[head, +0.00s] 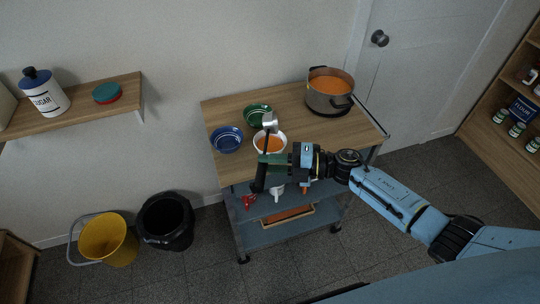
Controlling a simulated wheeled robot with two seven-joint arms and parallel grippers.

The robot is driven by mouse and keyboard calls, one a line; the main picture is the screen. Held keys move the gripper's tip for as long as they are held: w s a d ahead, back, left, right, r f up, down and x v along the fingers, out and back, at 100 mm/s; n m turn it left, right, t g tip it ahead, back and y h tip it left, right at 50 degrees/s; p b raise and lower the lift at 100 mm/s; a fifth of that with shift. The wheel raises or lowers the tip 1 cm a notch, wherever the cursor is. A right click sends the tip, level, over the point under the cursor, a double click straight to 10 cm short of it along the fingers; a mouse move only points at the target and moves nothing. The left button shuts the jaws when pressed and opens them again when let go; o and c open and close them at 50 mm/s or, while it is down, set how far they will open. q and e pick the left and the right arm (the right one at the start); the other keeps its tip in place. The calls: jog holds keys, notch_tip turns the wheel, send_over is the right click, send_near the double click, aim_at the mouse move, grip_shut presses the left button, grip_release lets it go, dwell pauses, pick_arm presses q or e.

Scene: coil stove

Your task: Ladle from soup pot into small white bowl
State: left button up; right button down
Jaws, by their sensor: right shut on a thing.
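The soup pot (330,103) stands at the back right of the wooden cart top, with orange soup inside. The small white bowl (284,148) is near the front middle of the cart top and has orange soup in it. My right gripper (262,172) is at the cart's front edge, just in front of the white bowl. It is shut on the ladle (270,122). The ladle's metal head is raised at the back left side of the bowl; whether it touches the bowl or holds soup, I cannot tell. My left gripper is not in view.
A blue bowl (227,146) and a green bowl (250,117) stand left of and behind the white bowl on the cart top (290,96). The lower shelf holds several items. A yellow bucket (110,240) and a black bin (166,222) stand on the floor at left.

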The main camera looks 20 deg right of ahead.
jog(key=g+h+p, duration=0.1)
jog(key=h+p, duration=0.1)
jog(key=r+g+h+p, duration=0.1)
jog(key=h+p, duration=0.1)
jog(key=p, duration=0.1)
jog(key=g+h+p, duration=0.1)
jog(key=h+p, duration=0.2)
jog(key=shift+w+a+r+n+g, duration=0.2)
jog(key=shift+w+n+g, duration=0.1)
jog(key=shift+n, duration=0.1)
jog(key=h, duration=0.1)
jog(key=g+h, duration=0.1)
jog(key=shift+w+a+r+h, duration=0.1)
jog(key=shift+a+r+h, duration=0.05)
jog(key=shift+a+h, duration=0.15)
jog(key=g+h, duration=0.2)
jog(key=h, duration=0.1)
jog(key=shift+w+a+h, duration=0.1)
jog(key=shift+a+h, duration=0.2)
jog(key=shift+d+r, duration=0.15)
jog(key=shift+r, duration=0.85)
